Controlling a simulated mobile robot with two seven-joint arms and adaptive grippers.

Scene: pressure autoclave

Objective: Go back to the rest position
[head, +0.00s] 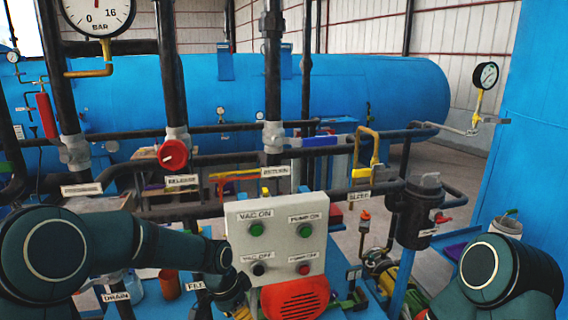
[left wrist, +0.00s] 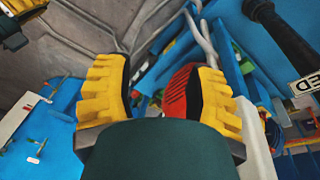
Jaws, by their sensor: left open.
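In the head view my left arm (head: 150,243) reaches in from the left, its wrist end low beside the control box (head: 275,240). In the left wrist view my left gripper (left wrist: 157,88) has its two yellow ribbed fingers spread apart. A red slatted part (left wrist: 180,97) shows beside the right finger; I cannot tell how far off it is. My right arm (head: 500,275) shows at the lower right of the head view, with its gripper out of that frame. A yellow and black piece (left wrist: 20,12) at the wrist view's top left may be my right gripper.
Dark pipes with a red valve knob (head: 173,155) cross in front of a large blue tank (head: 370,90). A red grille (head: 296,298) sits under the control box. A dark filter housing (head: 416,215) stands at right, near a blue wall (head: 540,130).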

